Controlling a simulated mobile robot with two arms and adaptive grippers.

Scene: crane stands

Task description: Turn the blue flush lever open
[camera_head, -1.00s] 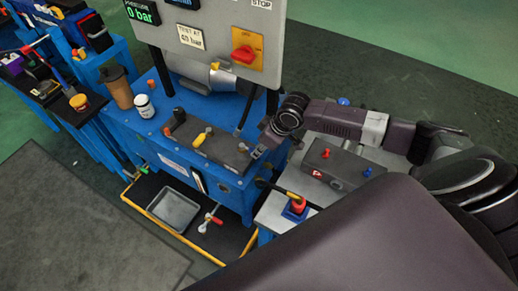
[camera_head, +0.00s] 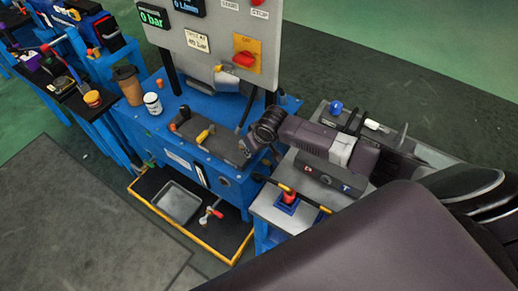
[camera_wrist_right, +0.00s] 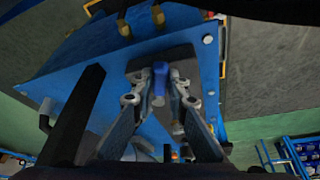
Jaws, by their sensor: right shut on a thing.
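The blue flush lever (camera_wrist_right: 160,82) stands between the fingers of my right gripper (camera_wrist_right: 158,96) in the right wrist view. The fingers are closed in on it from both sides, at the dark block's end. In the head view my right gripper (camera_head: 246,149) is at the right end of the dark valve block (camera_head: 217,147), and it hides the lever there. The block also carries a yellow-handled lever (camera_head: 205,134) and a red-tipped fitting (camera_head: 174,127). My left gripper is not in view.
The grey panel (camera_head: 215,45) with a red switch (camera_head: 243,59) rises behind the blue bench. A brown cup (camera_head: 129,87) and a white jar (camera_head: 152,104) stand at its left. A grey tray (camera_head: 178,202) lies below. A red lever (camera_head: 288,195) stands on the side bench.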

